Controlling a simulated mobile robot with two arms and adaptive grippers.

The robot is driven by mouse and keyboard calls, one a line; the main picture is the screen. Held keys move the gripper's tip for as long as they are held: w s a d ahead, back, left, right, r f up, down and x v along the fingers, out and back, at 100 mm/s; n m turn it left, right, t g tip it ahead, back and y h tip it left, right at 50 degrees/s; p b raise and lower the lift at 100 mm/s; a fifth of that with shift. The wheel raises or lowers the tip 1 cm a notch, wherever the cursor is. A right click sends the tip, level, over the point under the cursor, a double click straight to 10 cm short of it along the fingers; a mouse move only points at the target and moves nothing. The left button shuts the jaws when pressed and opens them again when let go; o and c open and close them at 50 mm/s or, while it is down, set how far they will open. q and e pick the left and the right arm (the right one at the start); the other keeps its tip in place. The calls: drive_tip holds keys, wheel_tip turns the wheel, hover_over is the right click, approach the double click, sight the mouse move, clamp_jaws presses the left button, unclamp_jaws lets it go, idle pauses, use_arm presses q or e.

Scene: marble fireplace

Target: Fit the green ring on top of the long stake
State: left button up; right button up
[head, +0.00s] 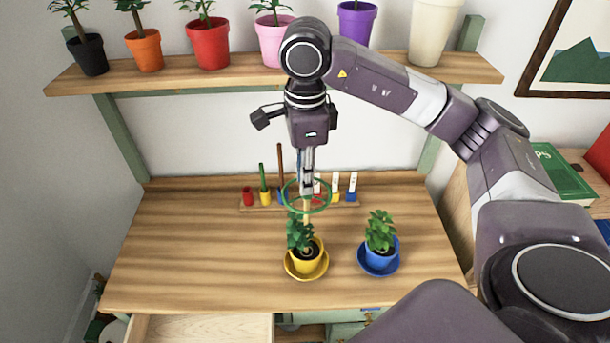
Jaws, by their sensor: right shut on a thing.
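My right gripper (307,188) points down above the wooden table and is shut on the thin green ring (289,208). The ring lies about level around the fingertips. A pale wooden stake (306,211) shows just below the fingertips, over the leafy plant in the yellow pot (308,265). Its upper end is hidden by the gripper, and I cannot tell whether the ring touches it. A tall brown stick (280,165) and a shorter green stick (263,176) stand upright in the rack behind. My left gripper is not in view.
The rack (250,208) with coloured holders and white tags stands at the table's back. A blue pot (379,257) with a plant is right of the yellow one. A shelf (170,74) with several pots hangs above. The table's left (180,250) is clear.

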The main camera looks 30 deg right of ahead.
drive_tip(key=shift+f, duration=0.2)
drive_tip(key=o, duration=0.9)
drive_tip(key=shift+s+r, duration=0.15)
drive_tip(key=shift+r, duration=5.85)
